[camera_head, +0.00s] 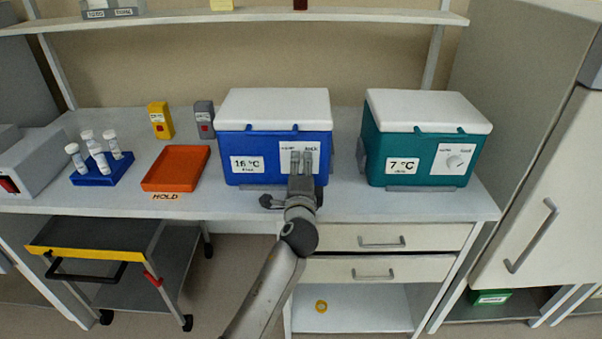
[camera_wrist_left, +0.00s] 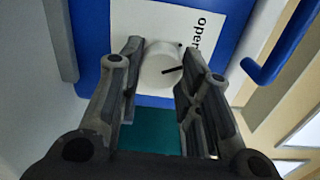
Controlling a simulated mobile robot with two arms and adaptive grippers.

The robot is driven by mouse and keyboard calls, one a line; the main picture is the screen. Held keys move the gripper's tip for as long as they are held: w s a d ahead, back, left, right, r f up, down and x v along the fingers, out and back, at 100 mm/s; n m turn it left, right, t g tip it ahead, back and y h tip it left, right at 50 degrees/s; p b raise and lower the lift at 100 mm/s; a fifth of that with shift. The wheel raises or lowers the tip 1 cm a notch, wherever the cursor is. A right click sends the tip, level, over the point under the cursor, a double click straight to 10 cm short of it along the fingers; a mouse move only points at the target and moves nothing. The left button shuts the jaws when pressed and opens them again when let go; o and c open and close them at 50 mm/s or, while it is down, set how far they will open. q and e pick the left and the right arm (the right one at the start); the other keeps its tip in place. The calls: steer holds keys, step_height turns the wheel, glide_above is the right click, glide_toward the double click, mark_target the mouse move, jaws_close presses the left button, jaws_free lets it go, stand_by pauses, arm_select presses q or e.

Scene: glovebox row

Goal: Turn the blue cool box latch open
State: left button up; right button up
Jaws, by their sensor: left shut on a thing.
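The blue cool box (camera_head: 262,146) stands on the bench with its white lid (camera_head: 272,106) down and a "16 °C" label on its front. My left gripper (camera_head: 301,160) is at the white latch plate (camera_head: 284,161) on the right of that front and covers the latch knob there. In the left wrist view, the white round latch knob (camera_wrist_left: 161,70) with a black pointer line sits between the fingertips, and the left gripper (camera_wrist_left: 157,72) is shut on it. The word "open" shows beside the knob. The right gripper is not in view.
A teal cool box (camera_head: 380,155) with a "7 °C" label stands to the right. An orange tray (camera_head: 177,168), a blue vial rack (camera_head: 102,175) and yellow (camera_head: 160,120) and grey (camera_head: 204,121) devices are to the left. Drawers (camera_head: 385,238) are below the bench.

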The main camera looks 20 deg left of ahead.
arm_select(q)
steer(key=shift+n+b, duration=0.65)
steer(key=shift+n, duration=1.05)
steer(key=o, duration=1)
steer(key=v, duration=0.7)
steer(key=shift+s, duration=0.25)
steer(key=shift+d, duration=0.1)
